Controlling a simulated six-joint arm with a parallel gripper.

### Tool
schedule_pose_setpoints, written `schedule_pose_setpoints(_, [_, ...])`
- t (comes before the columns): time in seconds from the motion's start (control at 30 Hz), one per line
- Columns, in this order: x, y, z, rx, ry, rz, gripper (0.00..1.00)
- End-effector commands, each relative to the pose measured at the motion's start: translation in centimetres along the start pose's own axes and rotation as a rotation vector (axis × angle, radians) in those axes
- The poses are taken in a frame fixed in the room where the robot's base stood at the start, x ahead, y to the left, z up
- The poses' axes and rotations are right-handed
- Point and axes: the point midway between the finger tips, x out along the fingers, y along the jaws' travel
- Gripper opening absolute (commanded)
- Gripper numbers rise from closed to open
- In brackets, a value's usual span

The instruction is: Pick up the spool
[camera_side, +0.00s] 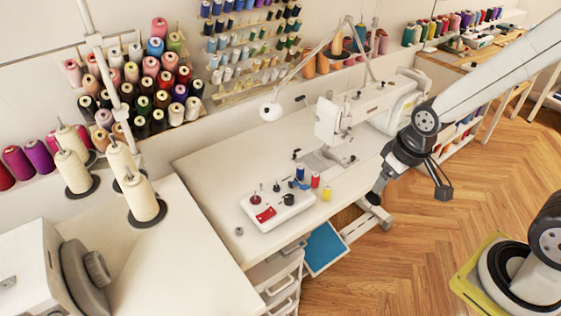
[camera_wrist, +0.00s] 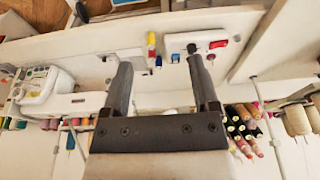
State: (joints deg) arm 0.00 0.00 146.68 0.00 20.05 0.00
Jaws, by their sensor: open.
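I cannot tell which one the task means. In the wrist view, small red-and-yellow (camera_wrist: 151,40) and blue (camera_wrist: 175,58) pieces show beyond my fingers. My gripper (camera_side: 441,188) hangs over the floor off the table's right edge, apart from the spools. In the wrist view my gripper (camera_wrist: 158,60) has its two dark fingers spread with nothing held between them.
The white bobbin winder (camera_side: 275,211) with a red switch sits left of the small spools. A sewing machine (camera_side: 350,115) stands behind them. Large cream cones (camera_side: 143,200) and racks of thread are at the left and back. The table's front is mostly clear.

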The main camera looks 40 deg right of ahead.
Motion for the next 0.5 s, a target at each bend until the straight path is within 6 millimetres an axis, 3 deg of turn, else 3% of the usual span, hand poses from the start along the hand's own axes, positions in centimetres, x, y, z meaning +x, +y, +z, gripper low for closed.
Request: schedule_pose_setpoints(0.5, [-1.3,0.0,-0.4,0.0,0.004,0.0,0.77])
